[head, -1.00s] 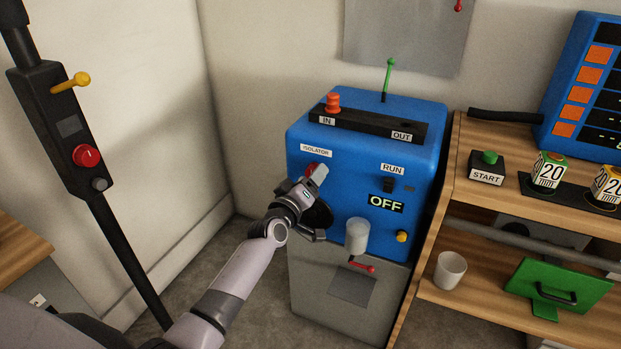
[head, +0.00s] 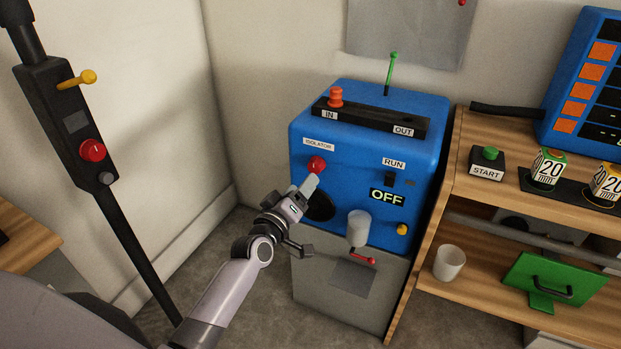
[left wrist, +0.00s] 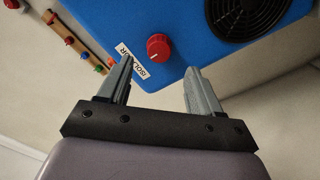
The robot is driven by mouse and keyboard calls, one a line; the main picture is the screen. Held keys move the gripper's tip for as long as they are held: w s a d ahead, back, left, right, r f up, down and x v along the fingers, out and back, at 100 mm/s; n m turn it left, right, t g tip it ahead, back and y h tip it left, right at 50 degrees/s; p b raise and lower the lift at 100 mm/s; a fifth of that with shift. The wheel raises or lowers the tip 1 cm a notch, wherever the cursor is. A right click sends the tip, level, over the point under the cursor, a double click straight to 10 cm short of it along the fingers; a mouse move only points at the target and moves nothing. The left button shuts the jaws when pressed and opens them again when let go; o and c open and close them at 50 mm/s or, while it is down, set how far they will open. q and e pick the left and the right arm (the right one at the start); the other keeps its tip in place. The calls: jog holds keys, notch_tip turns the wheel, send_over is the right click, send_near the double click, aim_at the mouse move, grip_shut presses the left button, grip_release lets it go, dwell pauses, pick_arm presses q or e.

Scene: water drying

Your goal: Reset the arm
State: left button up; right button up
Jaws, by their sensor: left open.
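My left gripper (head: 307,187) is in front of the blue machine (head: 368,135), just below its red isolator knob (head: 316,165). In the left wrist view my left gripper (left wrist: 158,88) is open and empty, with its two fingers spread. The red knob (left wrist: 158,47) shows there beyond the fingertips, roughly in line with the gap and apart from both fingers. My left arm (head: 240,280) reaches up from the lower left. My right gripper is not in view.
The machine has an OFF display (head: 387,197), a white cylinder (head: 359,228) and a red lever (head: 362,258) on its front. A wooden shelf (head: 470,180) stands at the right. A black post with a red button (head: 93,150) stands at the left.

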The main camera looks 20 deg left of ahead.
pick_arm(q)
jog(key=s+d+f+m+g+h, duration=0.1)
jog(key=s+d+f+m+g, duration=0.3)
jog(key=s, duration=0.5)
jog(key=s+d+f+m+g+h, duration=0.15)
jog(key=s+f+m, duration=0.3)
jog(key=s, duration=0.55)
jog(key=s+d+f+m+g, duration=0.25)
jog(key=s+f, duration=0.35)
jog(key=s, duration=0.3)
notch_tip(320, 180, up, 12)
jog(key=s+p, duration=0.1)
jog(key=p, duration=1.2)
jog(key=shift+a+f+m+p, duration=0.15)
jog(key=shift+a+m+p, duration=0.15)
jog(key=shift+p, duration=0.1)
jog(key=shift+f, duration=0.1)
